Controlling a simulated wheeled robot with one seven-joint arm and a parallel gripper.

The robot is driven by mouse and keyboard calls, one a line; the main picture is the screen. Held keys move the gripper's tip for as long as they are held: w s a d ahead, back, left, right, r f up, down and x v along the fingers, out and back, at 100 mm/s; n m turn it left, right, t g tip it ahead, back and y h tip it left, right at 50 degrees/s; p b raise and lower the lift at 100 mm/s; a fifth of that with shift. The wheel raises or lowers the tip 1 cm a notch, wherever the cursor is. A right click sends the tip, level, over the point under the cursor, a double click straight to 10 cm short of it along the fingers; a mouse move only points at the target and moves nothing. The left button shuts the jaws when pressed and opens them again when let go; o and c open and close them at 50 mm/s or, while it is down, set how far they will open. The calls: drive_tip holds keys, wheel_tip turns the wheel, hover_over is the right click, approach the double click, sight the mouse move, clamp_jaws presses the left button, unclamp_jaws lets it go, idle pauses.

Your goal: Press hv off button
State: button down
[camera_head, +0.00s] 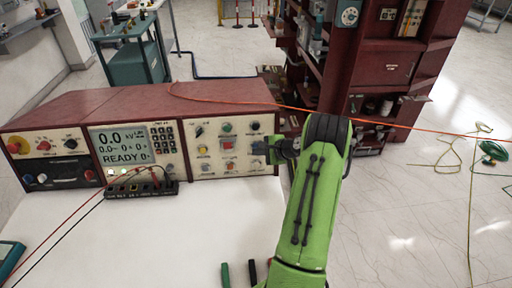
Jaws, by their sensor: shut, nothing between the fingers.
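A control console (140,140) with a red-brown top stands on the white bench. Its right panel (230,157) carries several knobs and coloured buttons, among them a red square button (228,143), a green button (227,127) and a yellow one (203,150). The labels are too small to read, so I cannot tell which is hv off. My gripper (270,150) is dark, small in view and shut with nothing held. It is at the panel's right edge, right of the red square button. My green arm reaches up from below; my wrist hides what lies behind it. I cannot tell whether the fingertips touch the panel.
The console's display (122,143) reads 0.0 kV and READY. A black terminal strip (140,189) with leads lies in front of it. An orange cable (400,124) runs across the console top and to the right. A dark red cabinet (385,62) stands behind. The bench (150,240) is mostly clear.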

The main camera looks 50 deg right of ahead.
drive_tip(key=shift+s+a+r, duration=0.3)
drive_tip(key=shift+s+a, duration=0.5)
drive_tip(key=shift+s, duration=0.15)
drive_tip(key=shift+s+a+r, duration=0.3)
drive_tip(key=shift+s+a, duration=0.5)
drive_tip(key=shift+s, duration=0.15)
idle(2.3)
